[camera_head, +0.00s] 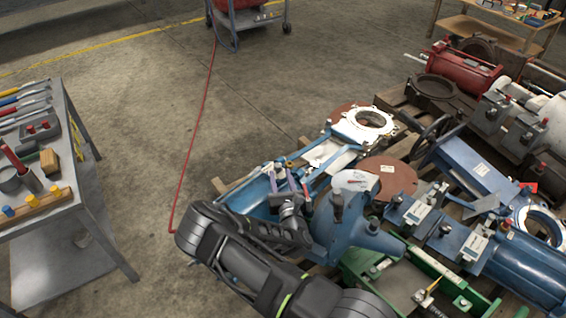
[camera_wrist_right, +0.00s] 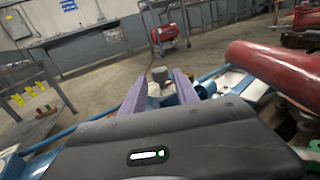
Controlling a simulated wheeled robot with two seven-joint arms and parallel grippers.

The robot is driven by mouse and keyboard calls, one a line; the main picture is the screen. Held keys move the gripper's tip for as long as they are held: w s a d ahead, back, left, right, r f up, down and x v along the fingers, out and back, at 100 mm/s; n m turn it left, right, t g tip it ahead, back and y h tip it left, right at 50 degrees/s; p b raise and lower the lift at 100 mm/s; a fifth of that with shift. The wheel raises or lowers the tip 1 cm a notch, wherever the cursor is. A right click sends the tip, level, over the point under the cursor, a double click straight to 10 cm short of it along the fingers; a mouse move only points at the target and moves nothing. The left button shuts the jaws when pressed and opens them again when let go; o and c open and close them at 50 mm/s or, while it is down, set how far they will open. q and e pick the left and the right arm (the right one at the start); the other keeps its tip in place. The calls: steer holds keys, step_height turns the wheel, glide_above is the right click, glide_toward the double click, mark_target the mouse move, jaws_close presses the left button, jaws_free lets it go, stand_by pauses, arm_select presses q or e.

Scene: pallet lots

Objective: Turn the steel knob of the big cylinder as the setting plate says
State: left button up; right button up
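My right gripper (camera_head: 288,181) has two purple fingers, held apart over the blue parts on the pallet. A dark grey knob (camera_head: 338,206) stands upright on a big blue body (camera_head: 352,238) beside the gripper. I cannot tell whether both views show the same knob. A pale plate with small marks (camera_head: 356,180) lies just behind it; its writing is too small to read. My left gripper is out of view.
Blue and red machine parts crowd the pallet, with a green frame (camera_head: 385,262) in front and a red cylinder (camera_head: 465,70) at the back. A grey tool bench (camera_head: 85,215) stands at the left. Open floor with a red hose (camera_head: 202,105) lies between.

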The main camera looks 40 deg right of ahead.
mark_target(280, 170)
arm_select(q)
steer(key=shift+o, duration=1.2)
arm_select(e)
steer(key=shift+o, duration=1.2)
steer(key=shift+b+x, duration=0.35)
steer(key=shift+x, duration=1.2)
steer(key=shift+w+d+f, duration=0.15)
steer(key=shift+w+d, duration=0.05)
steer(key=shift+d, duration=0.05)
steer(key=shift+r+b+x, duration=0.1)
steer(key=shift+b+x, duration=0.2)
steer(key=shift+x, duration=0.75)
steer(key=shift+r+b+x, duration=0.15)
steer(key=shift+b+x, duration=0.1)
steer(key=shift+x, duration=0.75)
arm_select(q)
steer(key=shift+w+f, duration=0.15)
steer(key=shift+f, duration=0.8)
arm_select(e)
steer(key=shift+a, duration=0.1)
steer(key=shift+c, duration=0.6)
jaws_close()
